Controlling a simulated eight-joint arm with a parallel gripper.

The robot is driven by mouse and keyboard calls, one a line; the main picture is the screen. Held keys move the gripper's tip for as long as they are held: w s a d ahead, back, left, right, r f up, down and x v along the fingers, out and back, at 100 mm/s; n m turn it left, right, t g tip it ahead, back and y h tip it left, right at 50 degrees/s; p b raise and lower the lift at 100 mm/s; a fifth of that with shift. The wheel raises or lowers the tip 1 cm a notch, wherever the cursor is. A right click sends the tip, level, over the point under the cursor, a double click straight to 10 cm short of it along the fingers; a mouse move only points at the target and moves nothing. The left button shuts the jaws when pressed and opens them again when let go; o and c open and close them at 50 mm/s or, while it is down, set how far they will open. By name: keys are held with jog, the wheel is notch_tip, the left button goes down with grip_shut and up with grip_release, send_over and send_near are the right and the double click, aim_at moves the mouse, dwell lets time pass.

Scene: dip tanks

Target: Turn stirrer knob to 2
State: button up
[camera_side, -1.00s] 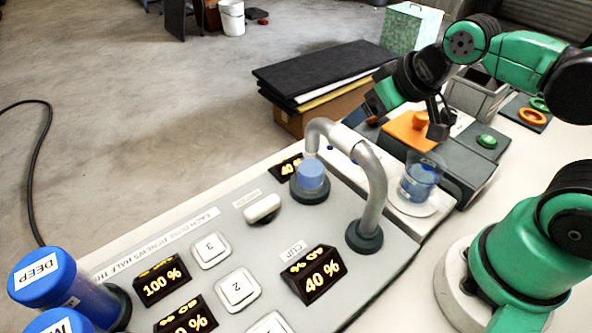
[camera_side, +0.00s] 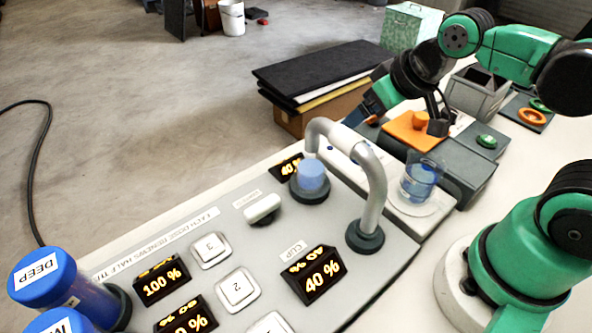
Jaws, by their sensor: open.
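My gripper (camera_side: 440,122) hangs over the dark grey box beyond the beaker, its dark fingers apart and empty. An orange knob (camera_side: 420,119) stands on an orange plate (camera_side: 407,134) just left of the fingers. The gripper looks close to this knob, but I cannot tell whether they touch. A glass beaker (camera_side: 419,181) with blue liquid stands on a round white plate (camera_side: 414,207) at the right end of a pale unit. No knob is legibly marked as the stirrer's, and no number setting on one can be read.
A grey bent pipe (camera_side: 374,195) rises from the control panel between the blue-filled cup (camera_side: 311,176) and the beaker. A green knob (camera_side: 487,141) sits right of the gripper. An orange ring (camera_side: 532,116) and an open grey bin (camera_side: 478,92) stand farther back.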

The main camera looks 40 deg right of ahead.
jog(key=d+f+n+g, duration=0.1)
jog(key=w+d+f+n+g, duration=0.1)
jog(key=n+g, duration=0.1)
jog(key=w+d+f+n+g, duration=0.1)
jog(key=g, duration=0.1)
jog(key=shift+f+n, duration=0.1)
jog(key=shift+n, duration=0.2)
jog(key=shift+w+d+f+n+g, duration=0.15)
jog(key=shift+d+f+n+g, duration=0.1)
jog(key=shift+f+n+g, duration=0.35)
jog(key=shift+d+f, duration=0.1)
jog(key=shift+f, duration=2.65)
grip_shut()
